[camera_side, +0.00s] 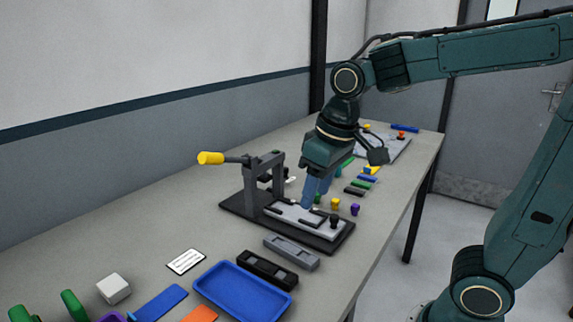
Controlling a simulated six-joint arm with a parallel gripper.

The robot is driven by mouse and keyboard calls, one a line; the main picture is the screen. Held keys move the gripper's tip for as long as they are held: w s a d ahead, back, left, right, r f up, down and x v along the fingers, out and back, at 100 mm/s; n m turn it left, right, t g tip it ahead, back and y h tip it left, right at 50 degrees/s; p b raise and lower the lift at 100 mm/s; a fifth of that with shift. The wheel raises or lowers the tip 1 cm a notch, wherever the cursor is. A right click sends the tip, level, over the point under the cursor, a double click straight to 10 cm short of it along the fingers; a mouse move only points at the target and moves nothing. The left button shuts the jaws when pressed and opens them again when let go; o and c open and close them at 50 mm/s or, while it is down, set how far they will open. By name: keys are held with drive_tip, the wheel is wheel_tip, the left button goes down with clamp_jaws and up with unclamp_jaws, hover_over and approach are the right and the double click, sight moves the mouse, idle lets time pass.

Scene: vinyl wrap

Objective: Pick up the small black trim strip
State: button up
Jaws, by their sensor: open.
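My gripper (310,203) points down over the light grey plate (280,212) of the clamp fixture. Its blue fingers are open, and I cannot tell whether they touch anything. A small black strip (355,191) lies flat on the table right of the gripper, at the near end of a row of coloured strips. Other short dark pieces (287,218) lie on the fixture plate near the fingertips. I cannot tell for sure which dark piece is the trim strip. The fingers hide part of the plate.
The fixture has an upright clamp with a yellow handle (210,158). Yellow (335,204) and purple (355,209) pegs stand right of it. A black slotted block (267,270), a grey one (292,253) and a blue tray (205,278) lie in front.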

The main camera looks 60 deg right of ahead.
drive_tip(key=w+a+f+g, duration=0.2)
drive_tip(key=w+f, duration=0.5)
drive_tip(key=w, duration=0.3)
drive_tip(key=shift+w+a+g, duration=0.3)
drive_tip(key=shift+a+g, duration=0.05)
drive_tip(key=shift+g, duration=0.05)
drive_tip(key=shift+f, duration=0.1)
hover_over(266, 266)
drive_tip(key=shift+d+f, duration=0.1)
drive_tip(key=shift+f, duration=4.15)
drive_tip(key=shift+f, duration=0.1)
drive_tip(key=shift+f, duration=2.5)
drive_tip(key=shift+c, duration=0.3)
